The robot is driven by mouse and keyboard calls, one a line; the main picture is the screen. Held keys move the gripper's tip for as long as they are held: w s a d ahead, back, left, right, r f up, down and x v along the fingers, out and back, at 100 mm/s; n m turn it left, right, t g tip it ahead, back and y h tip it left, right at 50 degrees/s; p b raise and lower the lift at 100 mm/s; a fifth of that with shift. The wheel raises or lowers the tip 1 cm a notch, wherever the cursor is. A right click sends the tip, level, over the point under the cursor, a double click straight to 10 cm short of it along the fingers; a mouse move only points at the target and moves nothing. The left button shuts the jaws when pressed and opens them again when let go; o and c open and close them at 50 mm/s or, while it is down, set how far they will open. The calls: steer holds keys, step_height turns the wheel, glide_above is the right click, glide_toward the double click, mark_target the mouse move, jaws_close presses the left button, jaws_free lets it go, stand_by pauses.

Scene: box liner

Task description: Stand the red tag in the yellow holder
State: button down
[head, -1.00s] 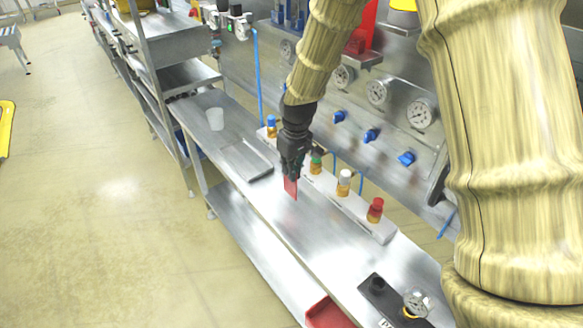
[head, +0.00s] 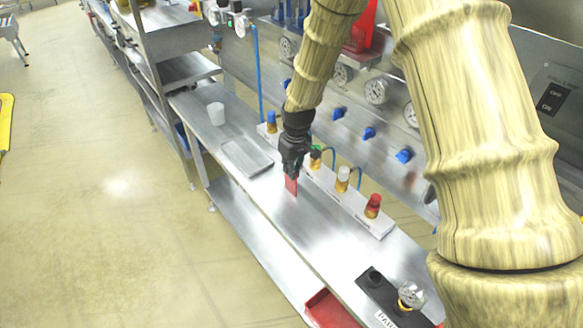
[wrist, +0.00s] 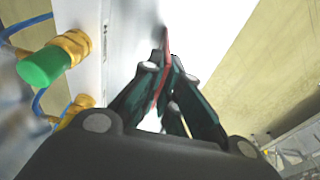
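The red tag (head: 291,187) is a thin, flat red piece held upright over the metal bench, right of the flat grey tray. My gripper (head: 291,174) points down and is shut on its upper part. In the wrist view the tag (wrist: 166,48) shows edge-on between the fingertips of my gripper (wrist: 164,75). I cannot tell whether its lower edge touches the bench. I cannot make out a yellow holder for certain in either view.
A white strip (head: 352,208) with several coloured-capped valves runs along the back of the bench. A white cup (head: 216,114) and a grey tray (head: 247,157) stand left. A black gauge block (head: 385,296) sits at the near end. The bench front is clear.

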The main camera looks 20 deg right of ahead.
steer(key=shift+f, duration=0.2)
steer(key=c, duration=1.6)
jaws_free()
steer(key=shift+c, duration=0.2)
steer(key=shift+r, duration=0.2)
